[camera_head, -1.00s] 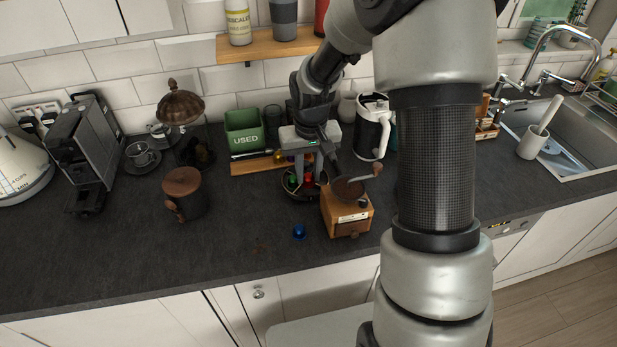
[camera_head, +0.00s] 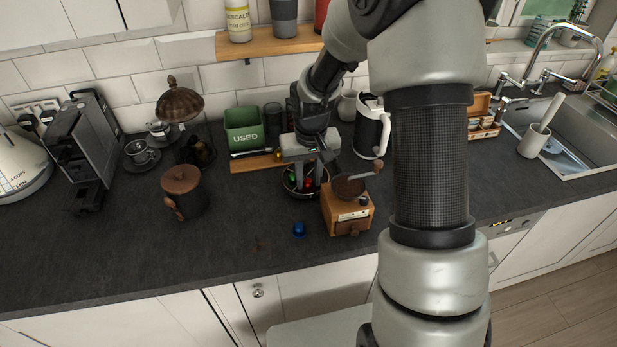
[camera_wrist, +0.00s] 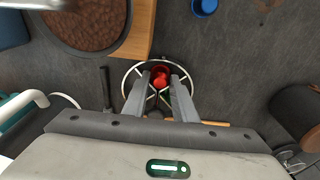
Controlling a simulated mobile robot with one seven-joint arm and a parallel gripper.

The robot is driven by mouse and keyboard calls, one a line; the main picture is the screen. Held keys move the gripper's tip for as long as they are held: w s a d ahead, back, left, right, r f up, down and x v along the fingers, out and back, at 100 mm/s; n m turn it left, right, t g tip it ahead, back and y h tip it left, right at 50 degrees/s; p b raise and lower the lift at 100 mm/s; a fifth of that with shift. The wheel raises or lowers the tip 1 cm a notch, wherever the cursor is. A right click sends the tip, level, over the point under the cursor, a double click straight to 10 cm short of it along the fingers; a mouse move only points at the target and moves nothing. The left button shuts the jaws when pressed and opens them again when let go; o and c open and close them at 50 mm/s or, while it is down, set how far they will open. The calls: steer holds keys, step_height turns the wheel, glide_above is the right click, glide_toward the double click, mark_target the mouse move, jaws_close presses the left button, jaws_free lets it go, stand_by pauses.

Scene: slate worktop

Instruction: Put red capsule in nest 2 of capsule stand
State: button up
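The red capsule (camera_head: 309,183) lies in a round wire basket (camera_head: 287,192) beside the coffee grinder. It also shows in the wrist view (camera_wrist: 160,77), between my fingertips. My gripper (camera_head: 311,184) points down into the basket, with a finger on either side of the red capsule. In the wrist view the fingers (camera_wrist: 160,82) stand apart, with small gaps to the capsule. The capsule stand appears to be the low wooden strip (camera_head: 243,166) behind the basket, with a gold capsule (camera_head: 277,156) on it. Its other nests are partly hidden by my gripper.
The wooden grinder (camera_head: 348,212) stands close on the basket's right. A blue capsule (camera_head: 299,229) lies on the worktop in front. A green USED bin (camera_head: 244,131) stands behind the stand. A brown lidded canister (camera_head: 184,192) is to the left, with clear worktop between.

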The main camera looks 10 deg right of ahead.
steer(key=shift+s+f, duration=0.2)
steer(key=shift+f, duration=0.05)
